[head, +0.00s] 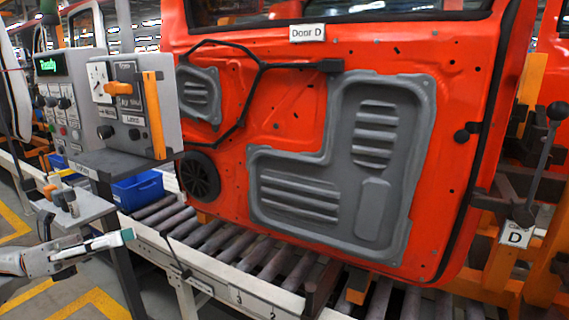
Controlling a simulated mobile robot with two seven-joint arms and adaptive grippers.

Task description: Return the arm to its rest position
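My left arm comes in at the lower left edge. Its gripper (112,240) points right, with a pale finger and a teal tip beside the small grey shelf. I see no object in it, and the gap between its fingers cannot be made out from this side. My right arm and gripper are not in view. A red door panel (290,100) labelled Door D stands upright on the roller line, with a grey inner liner (270,190) and a round black speaker (199,176) on it.
Small items (65,197) stand on the grey shelf (85,211). A blue bin (138,190) is behind. The conveyor (215,262) crosses in front. A black-knobbed lever (543,150) stands right.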

